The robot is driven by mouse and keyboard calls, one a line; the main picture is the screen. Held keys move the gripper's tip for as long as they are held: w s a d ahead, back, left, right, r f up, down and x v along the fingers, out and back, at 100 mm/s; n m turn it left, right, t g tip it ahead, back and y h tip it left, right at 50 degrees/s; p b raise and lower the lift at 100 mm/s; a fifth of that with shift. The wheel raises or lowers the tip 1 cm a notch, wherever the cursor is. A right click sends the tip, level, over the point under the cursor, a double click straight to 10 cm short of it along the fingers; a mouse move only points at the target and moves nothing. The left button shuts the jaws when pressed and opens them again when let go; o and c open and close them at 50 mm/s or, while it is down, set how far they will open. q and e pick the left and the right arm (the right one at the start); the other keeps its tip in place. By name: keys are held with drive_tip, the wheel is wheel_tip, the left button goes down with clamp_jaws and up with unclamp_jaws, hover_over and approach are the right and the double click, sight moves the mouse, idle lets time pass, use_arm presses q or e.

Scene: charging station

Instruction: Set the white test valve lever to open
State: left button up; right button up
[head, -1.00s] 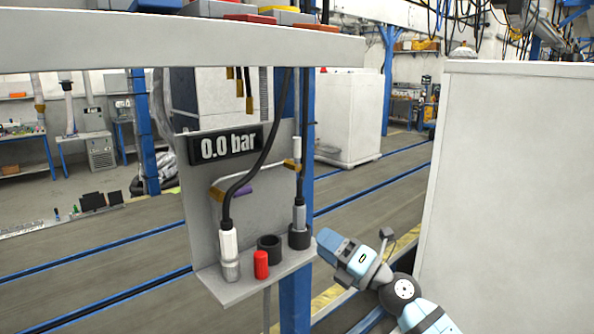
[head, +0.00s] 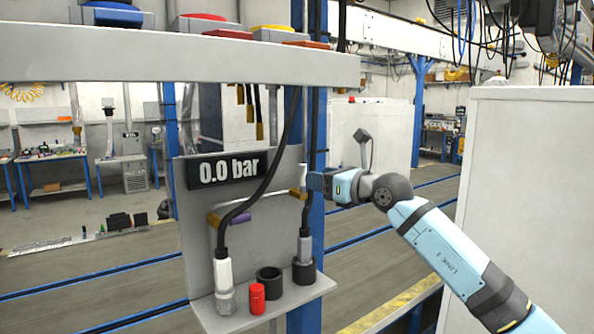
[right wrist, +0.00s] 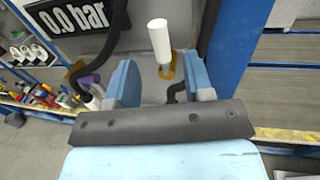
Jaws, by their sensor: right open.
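The white test valve lever (head: 303,173) stands upright at the right part of the grey panel (head: 193,240), above a brass valve body (head: 295,193). In the right wrist view the white lever (right wrist: 159,40) lies just beyond the fingertips, between their lines, with the brass part (right wrist: 168,74) at its base. My right gripper (head: 314,182) comes from the right and is beside the lever; its two blue fingers (right wrist: 160,80) are apart with nothing held. Whether a finger touches the lever is unclear. My left gripper is not in view.
The display (head: 227,169) reads 0.0 bar. A black hose (head: 268,180) crosses the panel. A small shelf below carries a red cylinder (head: 257,298), an empty black holder (head: 270,281) and hose ends. A grey beam (head: 150,58) runs above; a blue post stands behind.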

sight(302, 175)
drive_tip(key=p+x, duration=0.1)
drive_tip(key=x, duration=0.7)
drive_tip(key=shift+d, duration=0.1)
drive_tip(key=shift+c, duration=0.4)
clamp_jaws()
